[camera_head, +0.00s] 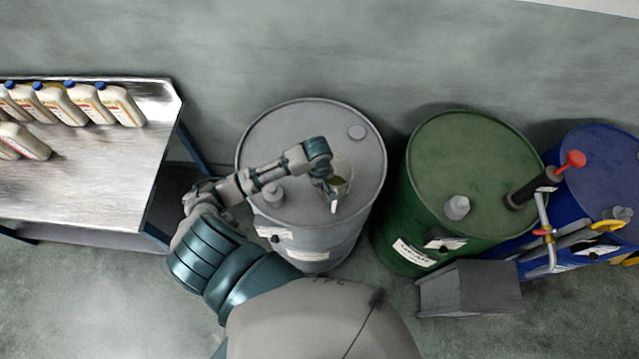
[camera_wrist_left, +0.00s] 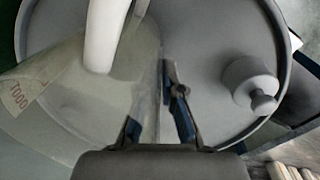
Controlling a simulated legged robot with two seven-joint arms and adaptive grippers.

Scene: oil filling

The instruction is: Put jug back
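The jug (camera_head: 343,174) is clear and stands on the top of the grey drum (camera_head: 290,125), partly hidden by my left gripper. In the left wrist view the jug (camera_wrist_left: 75,85) fills the left side, with printed marks and a thick white handle (camera_wrist_left: 103,35). My left gripper (camera_head: 330,192) is over the drum top, close beside the jug. My right gripper is not in view.
A metal table (camera_head: 95,180) with several blue-capped bottles (camera_head: 62,104) is at left. A grey box (camera_head: 470,288) is in front. A cap (camera_wrist_left: 250,82) rises from the grey drum.

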